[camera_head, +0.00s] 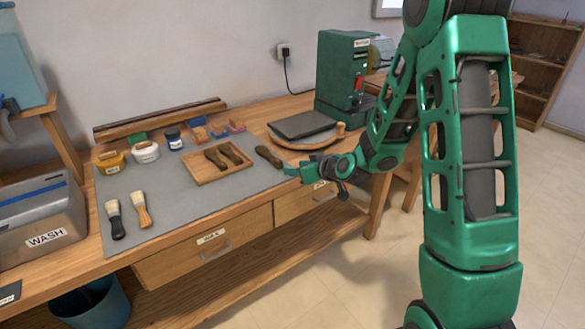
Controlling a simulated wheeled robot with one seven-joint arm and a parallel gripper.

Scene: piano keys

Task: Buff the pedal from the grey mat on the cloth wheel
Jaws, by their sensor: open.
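The grey mat (180,200) lies on the wooden bench. A dark brown pedal-shaped piece (268,156) lies at the mat's right end, outside the tray. Two similar brown pieces (222,156) lie in a shallow wooden tray (206,181) on the mat. My gripper (291,173) is open and empty, just right of and nearer than the single piece, close to the bench's front edge; I cannot tell its exact height. The green machine (340,75) stands at the back right.
A grey WASH box (40,225) is at left. The mat's front middle is clear.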

